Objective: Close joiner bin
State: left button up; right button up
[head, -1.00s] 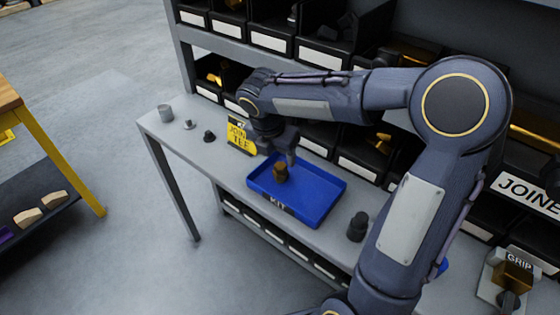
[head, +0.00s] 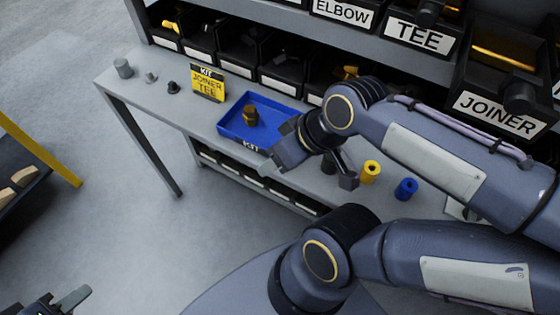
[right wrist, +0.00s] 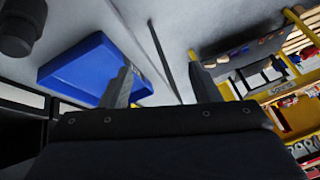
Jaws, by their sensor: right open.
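The joiner bin (head: 500,114) is black with a white JOINER label and a round dark knob, at the right in the head view. It stands out further than the tee bin (head: 422,36), and a brass bar (head: 515,58) shows inside. My right gripper (head: 315,166) is open and empty just right of the blue kit tray (head: 233,129), well left of the bin. Its spread fingers (right wrist: 160,86) show in the right wrist view. My left gripper (head: 60,300) is partly cut off at the bottom left corner, and its opening is unclear.
A brass fitting (head: 250,116) lies in the kit tray. A yellow cylinder (head: 371,172) and a blue cylinder (head: 405,189) stand on the grey bench. My right forearm passes in front of the bench below the bin.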

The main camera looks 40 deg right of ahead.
aim_at(508, 66)
jog(key=z, duration=0.45)
jog(key=j+z, duration=0.1)
jog(key=z, duration=0.35)
jog(key=k+z, duration=0.1)
jog(key=z, duration=1.3)
jog(key=k+z, duration=0.1)
jog(key=z, duration=0.35)
